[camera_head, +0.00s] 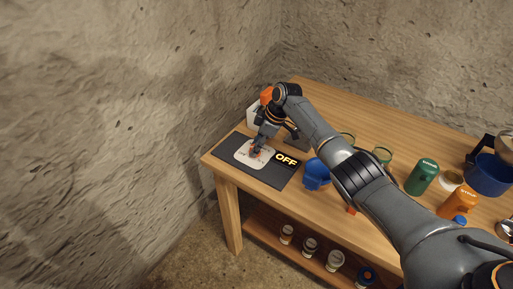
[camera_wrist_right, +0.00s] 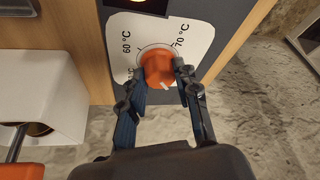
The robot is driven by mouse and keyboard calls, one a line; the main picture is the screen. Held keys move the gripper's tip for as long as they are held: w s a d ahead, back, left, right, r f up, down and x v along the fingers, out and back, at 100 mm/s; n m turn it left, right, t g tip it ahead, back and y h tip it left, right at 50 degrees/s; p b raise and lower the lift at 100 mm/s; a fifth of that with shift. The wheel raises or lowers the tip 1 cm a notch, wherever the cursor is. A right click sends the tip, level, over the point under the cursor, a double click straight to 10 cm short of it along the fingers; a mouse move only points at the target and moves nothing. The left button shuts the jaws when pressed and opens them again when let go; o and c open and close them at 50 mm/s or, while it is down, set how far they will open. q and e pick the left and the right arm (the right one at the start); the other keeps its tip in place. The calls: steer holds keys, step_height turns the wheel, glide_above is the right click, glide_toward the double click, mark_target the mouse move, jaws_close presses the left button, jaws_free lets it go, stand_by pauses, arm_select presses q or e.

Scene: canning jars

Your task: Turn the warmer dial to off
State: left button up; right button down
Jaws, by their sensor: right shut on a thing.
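The warmer dial (camera_wrist_right: 158,67) is an orange knob on a white scale plate (camera_wrist_right: 122,27), marked 60 °C on the left and 70 °C at the upper right. Its white pointer mark shows at the knob's lower edge in the right wrist view. Another label at the plate's lower left is partly hidden. My right gripper (camera_wrist_right: 162,76) is shut on the dial, one finger on each side. In the head view the right gripper (camera_head: 257,151) reaches down over the plate and mostly hides the knob. A glowing OFF sign (camera_head: 286,160) shows on the dark warmer panel (camera_head: 266,177). My left gripper is out of view.
A blue object (camera_head: 316,174) stands just right of the panel on the wooden table (camera_head: 340,200). Green-rimmed jars, a green bottle (camera_head: 422,177), an orange bottle (camera_head: 457,203) and a blue pot (camera_head: 487,176) stand farther right. A white box (camera_wrist_right: 45,97) is beside the panel. Several jars are on the lower shelf.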

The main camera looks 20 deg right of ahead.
stand_by(0.3)
steer(key=c, duration=1)
jaws_free()
steer(key=shift+d+r, duration=0.1)
steer(key=shift+r, duration=0.05)
steer(key=v, duration=1.1)
steer(key=shift+r, duration=0.35)
